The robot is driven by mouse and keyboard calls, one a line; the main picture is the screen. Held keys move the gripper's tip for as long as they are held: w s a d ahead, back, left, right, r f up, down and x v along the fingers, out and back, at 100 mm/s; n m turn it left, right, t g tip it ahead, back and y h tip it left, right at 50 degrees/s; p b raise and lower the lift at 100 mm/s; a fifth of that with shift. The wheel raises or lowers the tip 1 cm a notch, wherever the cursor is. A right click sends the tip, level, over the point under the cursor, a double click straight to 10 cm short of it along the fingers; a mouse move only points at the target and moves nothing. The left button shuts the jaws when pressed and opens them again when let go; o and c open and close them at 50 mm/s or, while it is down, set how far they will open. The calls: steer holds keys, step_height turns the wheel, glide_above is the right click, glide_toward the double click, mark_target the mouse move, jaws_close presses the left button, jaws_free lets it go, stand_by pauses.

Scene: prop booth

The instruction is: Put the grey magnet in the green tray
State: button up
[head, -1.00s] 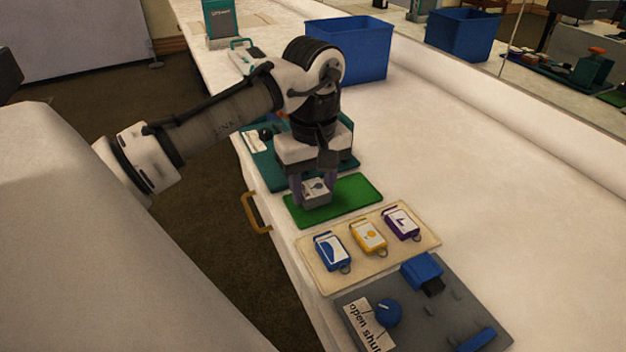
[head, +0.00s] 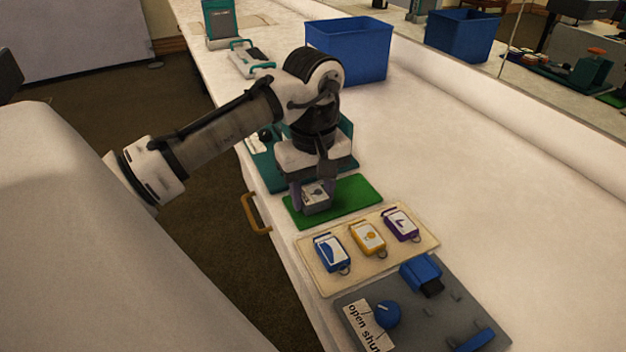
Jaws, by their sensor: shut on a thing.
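My gripper (head: 316,197) is shut on the grey magnet (head: 317,200), a small grey block with a pale, dark-marked face. It holds the magnet over the left-middle part of the green tray (head: 355,193). The tray is a flat green rectangle on the white counter. I cannot tell whether the magnet's underside touches the tray. My wrist hides part of the tray's back edge.
A cream board (head: 315,267) with blue, yellow and purple tags lies in front of the tray. A grey panel (head: 408,335) with a blue knob is nearer. A teal fixture (head: 262,172) stands behind my gripper, and a blue bin (head: 350,52) farther back. The counter's right side is clear.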

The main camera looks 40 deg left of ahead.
stand_by(0.3)
steer(key=o, duration=1.1)
steer(key=shift+o, duration=0.2)
step_height(320, 180, up, 14)
steer(key=p, duration=0.2)
steer(key=shift+f, duration=0.1)
